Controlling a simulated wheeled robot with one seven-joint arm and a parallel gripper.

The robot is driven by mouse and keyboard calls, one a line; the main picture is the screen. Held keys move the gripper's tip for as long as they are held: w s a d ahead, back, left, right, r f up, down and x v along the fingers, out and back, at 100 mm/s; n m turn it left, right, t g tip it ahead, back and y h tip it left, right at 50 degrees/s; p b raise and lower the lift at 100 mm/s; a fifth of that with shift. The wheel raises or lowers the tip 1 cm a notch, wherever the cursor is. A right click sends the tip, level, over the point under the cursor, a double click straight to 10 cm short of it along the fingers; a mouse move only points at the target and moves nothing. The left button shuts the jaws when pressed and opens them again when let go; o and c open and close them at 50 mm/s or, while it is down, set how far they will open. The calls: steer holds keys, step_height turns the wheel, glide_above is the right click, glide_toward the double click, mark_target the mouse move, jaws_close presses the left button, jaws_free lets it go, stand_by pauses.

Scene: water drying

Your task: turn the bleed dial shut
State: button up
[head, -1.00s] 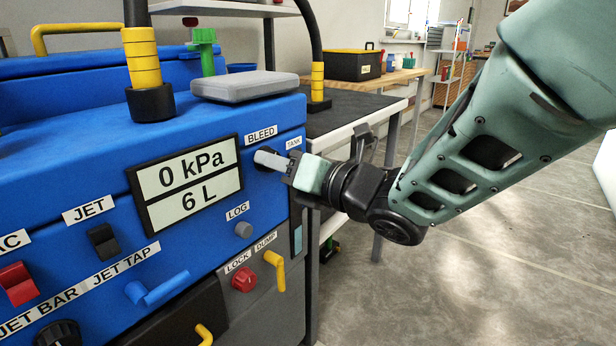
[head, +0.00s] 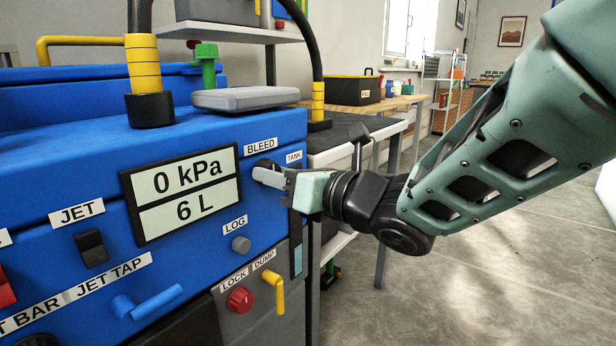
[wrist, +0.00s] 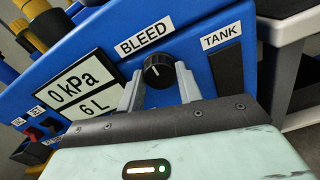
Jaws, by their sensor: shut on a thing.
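The bleed dial is a round black knob with a white mark, under the BLEED label on the blue panel (head: 185,215). In the wrist view the dial (wrist: 158,71) sits between my two grey fingers. My gripper (head: 262,173) reaches in from the right and is shut on the dial, with one finger on each side of it. In the head view my fingers cover most of the dial, and only its dark upper edge shows. The display (head: 187,193) reads 0 kPa and 6 L.
A LOG button (head: 241,245), a red LOCK knob (head: 240,299) and a yellow DUMP handle (head: 274,291) are below my gripper. A blue JET TAP lever (head: 146,301) is at lower left. A workbench (head: 360,132) stands behind my wrist. Open floor is at right.

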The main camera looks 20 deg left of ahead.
steer(key=shift+f, duration=0.1)
steer(key=o, duration=1)
steer(key=p+v, duration=0.3)
steer(key=v, duration=1.4)
steer(key=shift+d, duration=0.2)
